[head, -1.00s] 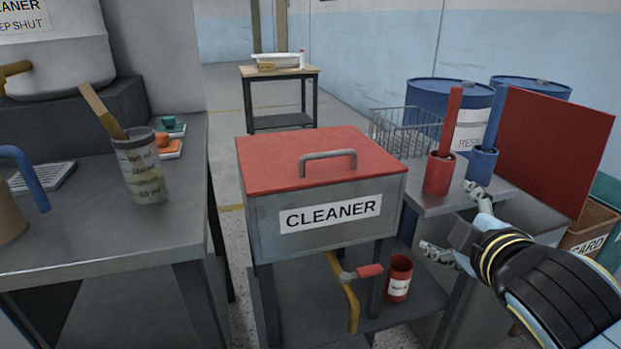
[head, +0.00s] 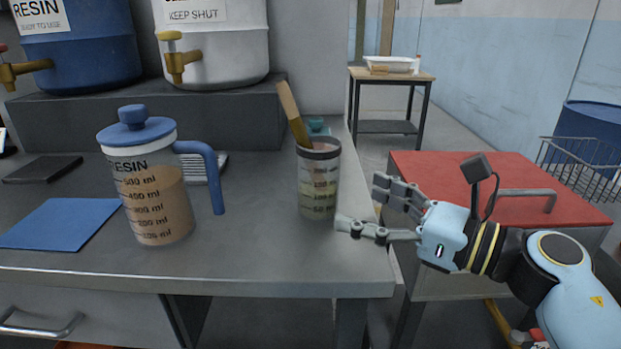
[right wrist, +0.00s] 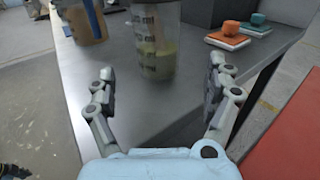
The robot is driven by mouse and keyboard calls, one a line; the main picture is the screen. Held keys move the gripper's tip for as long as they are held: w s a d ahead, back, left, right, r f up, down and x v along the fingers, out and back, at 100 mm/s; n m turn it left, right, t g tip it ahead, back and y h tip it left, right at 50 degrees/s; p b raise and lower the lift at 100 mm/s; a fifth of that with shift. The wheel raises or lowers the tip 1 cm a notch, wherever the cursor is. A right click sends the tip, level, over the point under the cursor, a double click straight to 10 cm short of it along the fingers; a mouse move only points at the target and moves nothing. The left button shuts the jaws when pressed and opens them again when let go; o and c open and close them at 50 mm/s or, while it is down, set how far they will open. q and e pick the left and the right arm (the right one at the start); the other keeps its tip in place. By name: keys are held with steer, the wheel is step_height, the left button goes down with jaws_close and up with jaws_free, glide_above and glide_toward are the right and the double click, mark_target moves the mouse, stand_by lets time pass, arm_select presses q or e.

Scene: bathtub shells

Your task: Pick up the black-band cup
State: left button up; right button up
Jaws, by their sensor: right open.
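The black-band cup (head: 319,190) is a clear measuring cup with a dark rim band, some greenish content and a wooden-handled tool (head: 293,115) leaning out of it. It stands upright near the right edge of the grey bench. My right gripper (head: 362,208) is open just right of the cup, its fingers pointing at it. In the right wrist view the cup (right wrist: 155,45) stands ahead, between the lines of the two open fingers (right wrist: 160,90) and beyond their tips, with its top cut off by the frame.
A blue-lidded resin jug (head: 160,205) stands left of the cup, with a blue mat (head: 60,223) farther left. Resin (head: 80,45) and white (head: 215,45) drums sit on the raised step behind. A red-lidded box (head: 440,175) stands beyond the bench's right edge. Bare bench (head: 260,250) lies before the cup.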

mark_target(337, 188)
steer(key=shift+x, duration=0.85)
steer(key=shift+w+a, duration=0.2)
steer(key=shift+a, duration=0.1)
steer(key=shift+w+a+r, duration=0.1)
steer(key=shift+w+a, duration=0.1)
steer(key=shift+a, duration=0.05)
steer(key=x, duration=0.5)
steer(key=shift+s+r, duration=0.15)
steer(key=shift+r, duration=0.2)
arm_select(q)
steer(key=shift+w+a+r, duration=0.15)
steer(key=shift+w+r, duration=0.05)
steer(key=shift+r, duration=0.05)
arm_select(e)
steer(key=c, duration=0.4)
arm_select(q)
steer(key=shift+s, duration=0.3)
arm_select(e)
steer(key=c, duration=0.9)
arm_select(q)
steer(key=shift+r+p, duration=0.1)
steer(key=shift+p, duration=0.25)
arm_select(e)
steer(key=shift+r, duration=0.15)
steer(key=shift+c, duration=0.2)
